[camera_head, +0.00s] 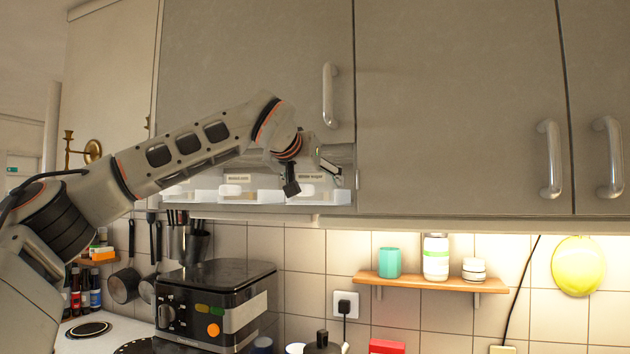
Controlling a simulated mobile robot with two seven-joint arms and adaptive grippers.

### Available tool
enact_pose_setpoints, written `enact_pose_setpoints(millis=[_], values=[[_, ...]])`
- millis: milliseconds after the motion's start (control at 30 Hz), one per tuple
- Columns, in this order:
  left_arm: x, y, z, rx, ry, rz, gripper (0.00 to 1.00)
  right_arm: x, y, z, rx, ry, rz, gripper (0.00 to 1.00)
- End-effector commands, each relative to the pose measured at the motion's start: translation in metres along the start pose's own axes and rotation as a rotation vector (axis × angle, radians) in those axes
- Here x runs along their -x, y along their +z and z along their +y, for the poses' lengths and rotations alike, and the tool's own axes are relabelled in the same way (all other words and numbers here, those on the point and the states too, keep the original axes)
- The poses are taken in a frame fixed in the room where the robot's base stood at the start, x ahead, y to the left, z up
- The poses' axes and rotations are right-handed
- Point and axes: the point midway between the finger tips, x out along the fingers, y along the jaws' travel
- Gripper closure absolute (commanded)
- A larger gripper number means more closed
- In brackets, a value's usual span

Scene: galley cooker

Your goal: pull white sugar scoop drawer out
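A row of white scoop drawers (268,197) sits under the grey wall cabinet, with small labels above some of them. The label near my gripper (310,177) is too small to read surely, so I cannot tell which drawer is the sugar one. My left gripper (308,180) is in front of the right part of this row. Its two fingers are spread apart, with nothing visible between them. The gripper and wrist hide part of the drawers behind. I cannot tell whether a finger touches a drawer. My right gripper is not in view.
Grey cabinet doors with metal handles (328,96) rise above and to the right. Below stands a black coffee machine (215,305). A wooden shelf (430,284) holds a green cup, a jar and small bowls. Pans (125,284) hang at left.

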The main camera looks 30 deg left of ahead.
Motion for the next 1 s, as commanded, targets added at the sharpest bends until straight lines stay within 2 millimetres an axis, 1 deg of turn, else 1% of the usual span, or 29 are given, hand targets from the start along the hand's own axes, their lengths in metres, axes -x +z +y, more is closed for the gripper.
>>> enact_pose_setpoints(millis=[267,567,1000], values=[[0.003,0.0,0.0,0.0,0.001,0.002,0.58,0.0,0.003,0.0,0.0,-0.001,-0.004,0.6],[0.014,0.003,0.0,0.0,0.001,0.003,0.58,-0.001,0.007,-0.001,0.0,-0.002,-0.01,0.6],[0.029,0.009,0.0,0.0,0.001,0.003,0.58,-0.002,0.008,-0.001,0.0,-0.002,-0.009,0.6]])
